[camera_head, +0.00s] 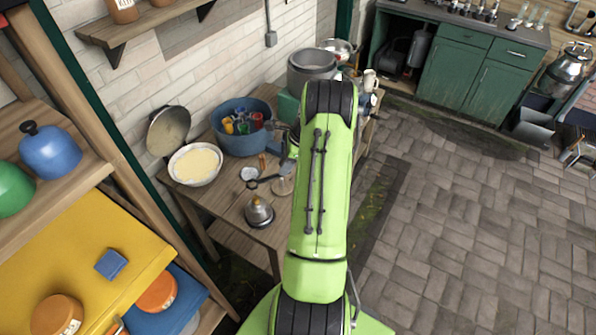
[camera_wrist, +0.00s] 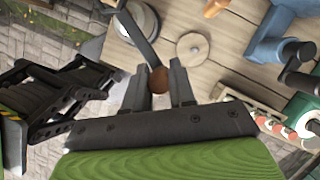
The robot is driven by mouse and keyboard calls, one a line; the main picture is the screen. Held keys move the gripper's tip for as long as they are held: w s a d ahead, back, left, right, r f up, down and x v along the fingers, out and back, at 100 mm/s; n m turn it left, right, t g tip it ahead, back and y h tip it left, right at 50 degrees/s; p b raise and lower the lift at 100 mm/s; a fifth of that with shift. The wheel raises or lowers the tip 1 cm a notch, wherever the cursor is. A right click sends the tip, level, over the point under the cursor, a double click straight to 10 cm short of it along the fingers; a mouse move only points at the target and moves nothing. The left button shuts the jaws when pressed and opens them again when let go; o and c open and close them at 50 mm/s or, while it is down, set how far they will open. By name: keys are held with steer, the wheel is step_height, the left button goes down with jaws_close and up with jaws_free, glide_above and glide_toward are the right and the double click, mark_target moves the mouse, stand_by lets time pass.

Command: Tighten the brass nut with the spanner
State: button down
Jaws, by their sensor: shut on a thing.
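The dark spanner (camera_head: 264,181) is above the wooden bench in the head view, with its rounded end to the left. In the wrist view the dark spanner bar (camera_wrist: 139,40) runs up and left from between my jaws. My gripper (camera_wrist: 159,88) is shut on the spanner, around a round brown part that looks like its grip. In the head view my green arm hides the gripper. I cannot make out the brass nut for certain in either view.
A blue metal fitting (camera_wrist: 268,46) stands right of my jaws. Shelves stand left; paved floor lies clear at right.

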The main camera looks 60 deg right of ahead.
steer(key=shift+w+d+n, duration=0.1)
steer(key=shift+w+n, duration=0.35)
steer(key=shift+n, duration=0.55)
steer(key=shift+f+g, duration=0.15)
steer(key=shift+g, duration=0.15)
step_height(320, 180, down, 3)
steer(key=b, duration=0.3)
steer(key=shift+f, duration=0.1)
steer(key=shift+f, duration=0.75)
steer(key=shift+f+b, duration=0.6)
steer(key=shift+f, duration=0.15)
steer(key=shift+f, duration=0.15)
stand_by(0.6)
